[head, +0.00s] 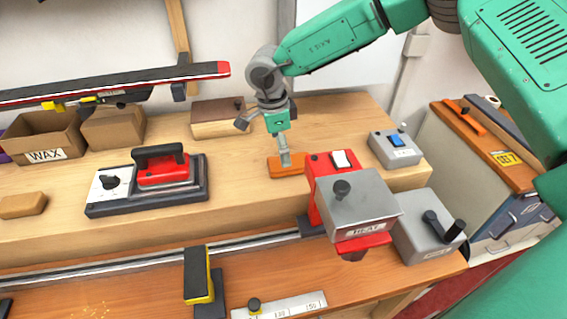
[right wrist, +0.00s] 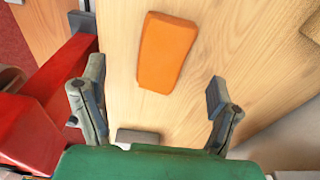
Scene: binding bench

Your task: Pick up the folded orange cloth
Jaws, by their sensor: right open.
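The folded orange cloth (head: 289,173) lies flat on the wooden bench shelf, left of the red and grey heat unit. It also shows in the right wrist view (right wrist: 166,52), whole and uncovered, beyond the fingertips. My right gripper (head: 284,158) points down over the cloth and hides part of it in the head view. In the right wrist view the gripper (right wrist: 153,92) is open, its two fingers wide apart with nothing between them. Whether a fingertip touches the cloth is unclear. My left gripper is not in view.
The heat unit (head: 358,204) stands close beside the cloth on the right. A grey box with a blue switch (head: 395,148) is farther right. A waxing iron (head: 160,170) on its base stands left. A wooden block (head: 220,117) lies behind. Bare wood surrounds the cloth.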

